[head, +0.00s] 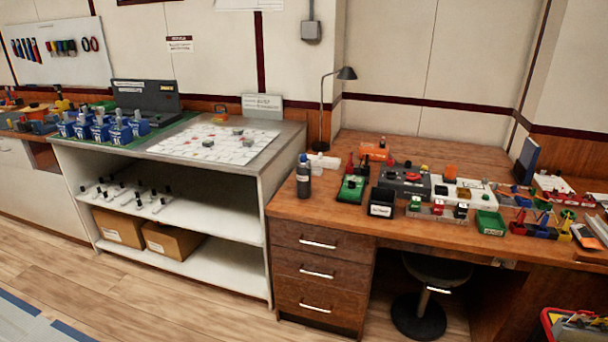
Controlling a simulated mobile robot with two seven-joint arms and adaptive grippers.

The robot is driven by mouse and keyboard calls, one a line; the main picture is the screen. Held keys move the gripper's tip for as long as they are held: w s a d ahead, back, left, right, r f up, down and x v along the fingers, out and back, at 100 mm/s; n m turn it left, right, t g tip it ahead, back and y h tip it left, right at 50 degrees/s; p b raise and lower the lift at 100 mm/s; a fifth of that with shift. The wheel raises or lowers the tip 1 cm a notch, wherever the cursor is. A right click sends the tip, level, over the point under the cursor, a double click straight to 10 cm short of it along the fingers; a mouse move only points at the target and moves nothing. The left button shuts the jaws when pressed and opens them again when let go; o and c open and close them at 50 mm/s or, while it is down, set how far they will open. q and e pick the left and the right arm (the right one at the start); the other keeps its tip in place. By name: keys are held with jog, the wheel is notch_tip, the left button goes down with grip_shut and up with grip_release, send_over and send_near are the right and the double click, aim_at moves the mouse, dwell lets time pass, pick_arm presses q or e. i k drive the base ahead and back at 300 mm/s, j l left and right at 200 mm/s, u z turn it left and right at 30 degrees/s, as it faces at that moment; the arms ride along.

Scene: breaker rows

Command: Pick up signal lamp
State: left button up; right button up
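No thing in the head view can be told for certain as the signal lamp, as the small parts are too fine to read. An orange-topped round piece (450,172) sits on the wooden desk (292,212), at the back of a white panel box (465,192). Small red, green and dark pieces stand on a light strip (437,211) in front of that box. A dark grey box with a red button (405,181) is to its left. Neither of my grippers is in view.
A green block (352,189), a black bin (382,202), a green tray (490,223) and a dark bottle (304,177) crowd the desk. A desk lamp (323,110) stands behind. A stool (420,315) is under the desk. A shelf unit (260,200) stands left; the floor before it is clear.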

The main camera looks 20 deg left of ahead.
aim_at(303, 175)
jog(key=i+j, duration=0.85)
jog(key=i, duration=0.15)
jog(key=i+j, duration=0.9)
jog(key=i, duration=0.1)
